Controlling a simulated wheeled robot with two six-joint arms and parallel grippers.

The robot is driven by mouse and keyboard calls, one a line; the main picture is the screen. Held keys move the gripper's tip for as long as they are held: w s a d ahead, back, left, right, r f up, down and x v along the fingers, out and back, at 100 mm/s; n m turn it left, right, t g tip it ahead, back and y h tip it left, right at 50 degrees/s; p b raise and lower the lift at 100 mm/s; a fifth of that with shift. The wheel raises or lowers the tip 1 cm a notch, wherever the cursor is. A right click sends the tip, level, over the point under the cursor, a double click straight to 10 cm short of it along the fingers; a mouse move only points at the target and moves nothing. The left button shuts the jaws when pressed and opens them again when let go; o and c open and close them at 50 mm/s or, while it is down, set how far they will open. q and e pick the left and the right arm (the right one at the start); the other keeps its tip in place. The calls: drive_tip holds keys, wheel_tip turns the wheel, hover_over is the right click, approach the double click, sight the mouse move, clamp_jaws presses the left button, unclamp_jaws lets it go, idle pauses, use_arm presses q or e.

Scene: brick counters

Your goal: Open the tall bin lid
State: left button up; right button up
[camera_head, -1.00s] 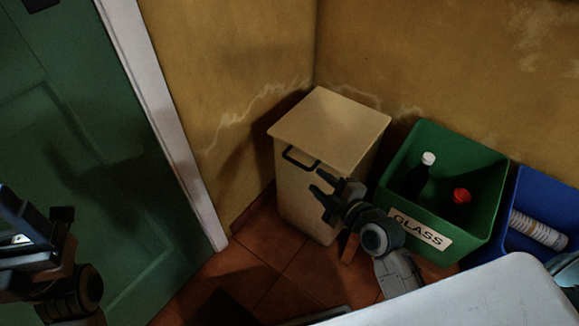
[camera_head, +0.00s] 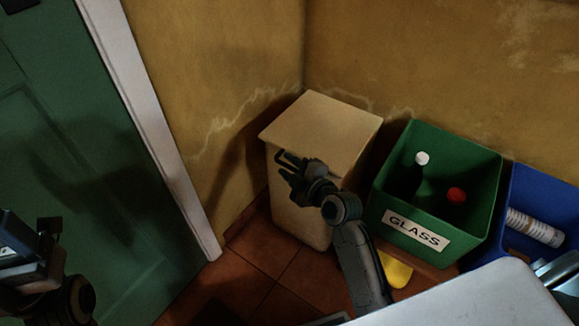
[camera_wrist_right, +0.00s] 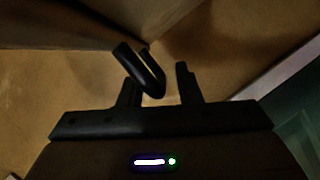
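The tall bin (camera_head: 297,205) is cream, with a flat closed lid (camera_head: 322,128), and stands in the corner. Its dark handle (camera_head: 290,160) is on the lid's front edge, partly hidden by my right gripper (camera_head: 284,170). In the right wrist view the handle (camera_wrist_right: 143,68) is a bent black bar reaching between the two parted fingers of my right gripper (camera_wrist_right: 158,84). The fingers are open; I cannot tell whether either touches the bar. My left gripper (camera_head: 50,232) is at the far left, away from the bin; its fingers are unclear.
A green GLASS crate (camera_head: 455,149) with bottles stands right of the bin, then a blue crate (camera_head: 546,190) with a white ribbed item. A pale counter edge (camera_head: 470,300) is in front. A green door (camera_head: 90,180) is at left. A yellow object (camera_head: 396,270) lies low by the crate.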

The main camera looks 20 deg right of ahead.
clamp_jaws()
